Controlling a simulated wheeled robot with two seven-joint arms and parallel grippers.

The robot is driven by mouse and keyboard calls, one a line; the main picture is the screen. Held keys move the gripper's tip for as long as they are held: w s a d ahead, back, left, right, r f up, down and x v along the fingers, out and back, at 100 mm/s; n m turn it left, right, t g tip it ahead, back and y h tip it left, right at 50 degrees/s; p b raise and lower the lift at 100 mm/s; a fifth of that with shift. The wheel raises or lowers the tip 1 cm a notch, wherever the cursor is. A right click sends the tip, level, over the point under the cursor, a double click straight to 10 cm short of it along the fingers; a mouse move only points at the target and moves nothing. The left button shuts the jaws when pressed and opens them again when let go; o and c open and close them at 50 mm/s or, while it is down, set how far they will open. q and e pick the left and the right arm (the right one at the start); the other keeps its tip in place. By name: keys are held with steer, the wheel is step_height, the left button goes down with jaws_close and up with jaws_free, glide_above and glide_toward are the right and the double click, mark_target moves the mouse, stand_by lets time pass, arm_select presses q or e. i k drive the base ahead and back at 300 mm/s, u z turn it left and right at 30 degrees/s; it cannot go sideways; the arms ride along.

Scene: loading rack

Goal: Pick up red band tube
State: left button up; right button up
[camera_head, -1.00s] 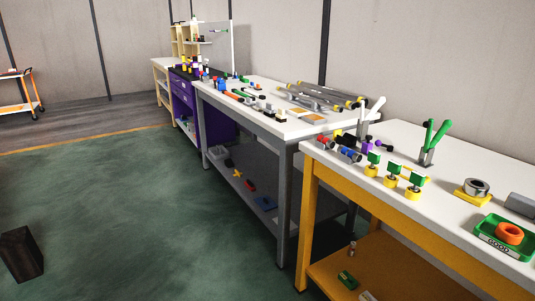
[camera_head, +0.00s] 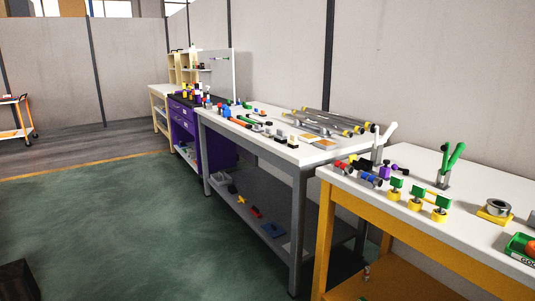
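Several long grey tubes lie at the back of the grey-legged middle table (camera_head: 262,151); one long tube (camera_head: 335,120) shows yellow bands near its ends. I cannot make out a red band on any of them at this size. On the left end of the white-topped, yellow-legged table (camera_head: 400,215) lie short parts, one with a red end (camera_head: 342,165) and one blue and red (camera_head: 368,180). I cannot tell whether either is the red band tube. Neither of my grippers is in view.
Open green floor (camera_head: 120,225) lies left of the tables. A dark block (camera_head: 18,280) stands at the lower left. A purple cabinet (camera_head: 184,122) and an orange cart (camera_head: 16,118) are farther back. Green-topped yellow parts (camera_head: 416,199) stand on the near table.

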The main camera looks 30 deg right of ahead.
mark_target(349, 169)
steer(key=u, duration=0.15)
steer(key=i, duration=2.15)
steer(key=z, duration=1.6)
steer(key=i, duration=1.05)
steer(key=z, duration=0.95)
